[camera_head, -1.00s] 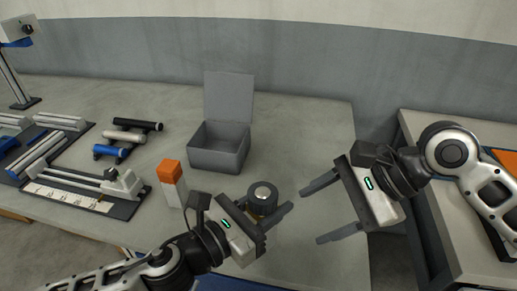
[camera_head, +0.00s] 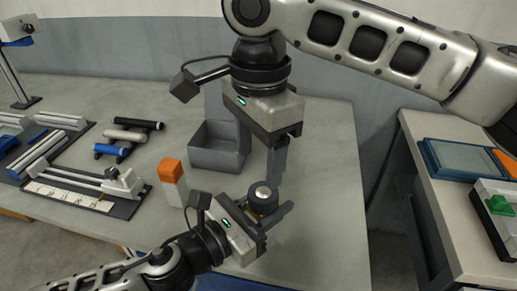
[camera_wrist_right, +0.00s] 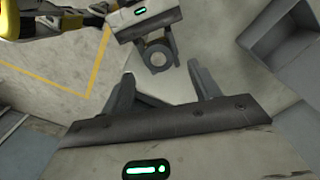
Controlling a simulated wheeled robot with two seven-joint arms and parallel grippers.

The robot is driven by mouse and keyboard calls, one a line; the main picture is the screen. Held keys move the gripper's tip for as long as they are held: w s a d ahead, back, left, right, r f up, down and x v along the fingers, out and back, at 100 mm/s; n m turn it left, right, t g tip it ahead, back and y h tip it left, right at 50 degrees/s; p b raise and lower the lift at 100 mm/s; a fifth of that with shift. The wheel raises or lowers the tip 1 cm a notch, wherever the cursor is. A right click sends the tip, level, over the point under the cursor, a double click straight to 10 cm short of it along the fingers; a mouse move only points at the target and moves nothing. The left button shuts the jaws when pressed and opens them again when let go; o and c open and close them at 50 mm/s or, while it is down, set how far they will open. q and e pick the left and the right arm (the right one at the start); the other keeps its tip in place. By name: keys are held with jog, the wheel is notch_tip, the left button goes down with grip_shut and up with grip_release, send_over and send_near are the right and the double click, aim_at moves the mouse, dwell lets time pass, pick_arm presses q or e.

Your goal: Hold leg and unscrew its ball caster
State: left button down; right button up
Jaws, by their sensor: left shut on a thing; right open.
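The leg with its ball caster stands upright in my left gripper (camera_head: 268,218) near the front of the table. The caster (camera_head: 262,200) shows as a dark round collar with a shiny silver ball on top. It also shows as a grey ring in the right wrist view (camera_wrist_right: 158,54). My left gripper is shut on the leg, whose lower part is mostly hidden by the fingers. My right gripper (camera_head: 277,165) points down just above and behind the caster, open and empty. In the right wrist view its two fingers (camera_wrist_right: 160,82) are apart, with the caster beyond their tips.
An orange-topped white block (camera_head: 174,183) stands left of my left gripper. An open grey box (camera_head: 217,148) is behind my right gripper. Rollers (camera_head: 124,138) and a rail fixture (camera_head: 85,195) lie left. A side table (camera_head: 425,205) with trays stands right.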

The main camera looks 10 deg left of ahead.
aim_at(259, 191)
jog(key=shift+f, duration=3.95)
